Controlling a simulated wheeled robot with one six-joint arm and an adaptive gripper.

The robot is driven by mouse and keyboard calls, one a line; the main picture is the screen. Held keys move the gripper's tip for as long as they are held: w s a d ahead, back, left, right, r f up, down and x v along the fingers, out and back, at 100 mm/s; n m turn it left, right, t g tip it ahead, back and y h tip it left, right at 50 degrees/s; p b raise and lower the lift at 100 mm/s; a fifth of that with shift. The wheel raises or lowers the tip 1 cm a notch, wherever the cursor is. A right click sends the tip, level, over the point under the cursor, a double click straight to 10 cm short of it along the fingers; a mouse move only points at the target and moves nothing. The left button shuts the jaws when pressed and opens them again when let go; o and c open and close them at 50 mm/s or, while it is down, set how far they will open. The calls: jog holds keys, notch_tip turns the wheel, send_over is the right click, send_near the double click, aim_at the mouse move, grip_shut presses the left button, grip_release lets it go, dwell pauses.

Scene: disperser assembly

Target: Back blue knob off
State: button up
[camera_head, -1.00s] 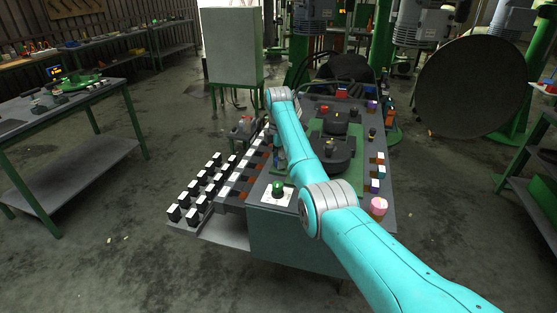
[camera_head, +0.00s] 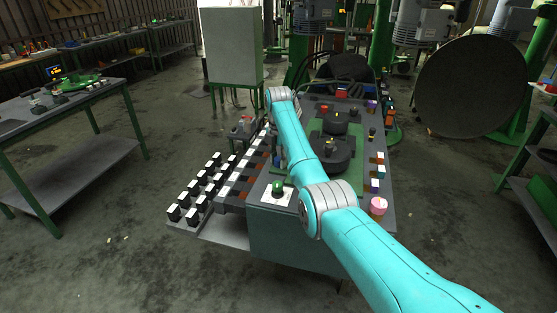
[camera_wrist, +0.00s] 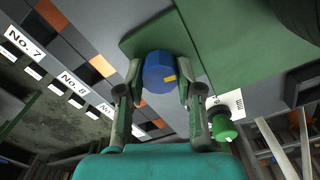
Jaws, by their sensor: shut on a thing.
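The blue knob (camera_wrist: 158,74) is in the upper middle of the wrist view, a faceted blue piece with a small yellow mark on its face. My gripper (camera_wrist: 159,84) has one finger on each side of it and is shut on it. The knob is at the edge of a green plate (camera_wrist: 205,35), over the grey bench top. Whether it is seated or lifted cannot be told. In the head view my arm hides most of the gripper.
A green knob (camera_wrist: 223,127) stands close to the right finger; it also shows on the bench's front corner (camera_head: 278,189). Rows of black-and-white blocks (camera_head: 200,190) lie along the left side. A dark round machine part (camera_head: 330,152) and small coloured parts are right of my arm.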

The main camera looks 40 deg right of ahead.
jog(key=o, duration=1.2)
jog(key=shift+c, duration=0.2)
jog(key=shift+r, duration=3.75)
